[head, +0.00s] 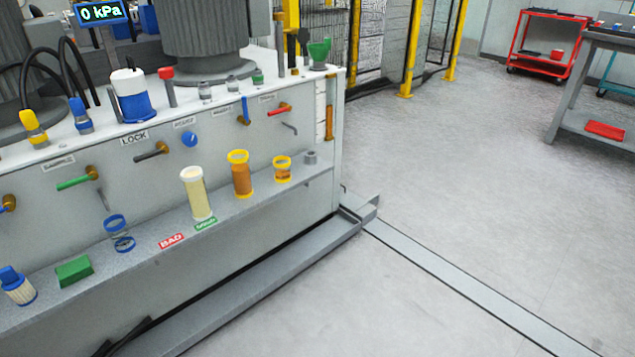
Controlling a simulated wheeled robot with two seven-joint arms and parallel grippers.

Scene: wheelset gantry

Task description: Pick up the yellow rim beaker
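A short beaker with yellow rims (282,170) and amber contents stands upright on the grey shelf (262,196) along the front of the white cabinet, towards its right end. To its left stands a taller amber cylinder with yellow rims (241,176). Further left is a tall pale-yellow cylinder (197,196) with a lighter rim. A clear beaker with blue rims (123,243) stands further left on the shelf. Neither of my grippers is in view.
Green block (74,271), blue-capped bottle (17,287), red BAD label (171,240) and green label (206,224) are on the shelf. A small grey piece (310,158) sits right of the short beaker. Valve handles (152,151) stick out above. Open floor lies right.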

